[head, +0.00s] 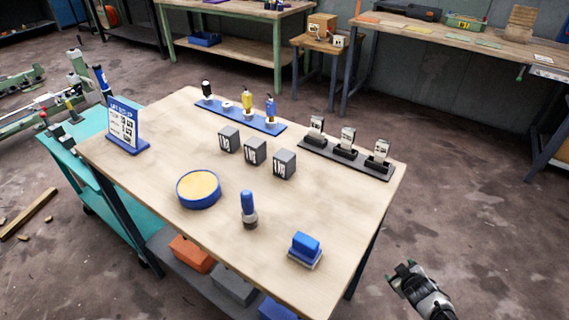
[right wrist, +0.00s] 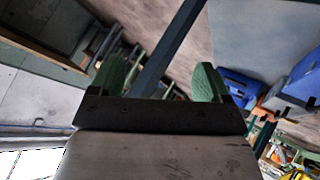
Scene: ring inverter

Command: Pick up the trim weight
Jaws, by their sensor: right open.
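Three dark grey cubes with pale markings stand in a row mid-table: a left cube (head: 229,139), a middle cube (head: 255,151) and a right cube (head: 284,164). They look like weights, but the markings are too small to read and I cannot tell which is the trim weight. My right gripper (head: 403,273) is off the table's right side, apart from everything on it. In the right wrist view its two green fingers (right wrist: 160,82) are spread with nothing between them. My left gripper is out of view.
The wooden table (head: 150,170) holds a round tray (head: 198,189), a blue-handled tool (head: 248,208), a blue block (head: 305,248), a blue rack (head: 240,113), a dark rack (head: 345,157) and a sign (head: 124,125). The front middle of the tabletop has bare space.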

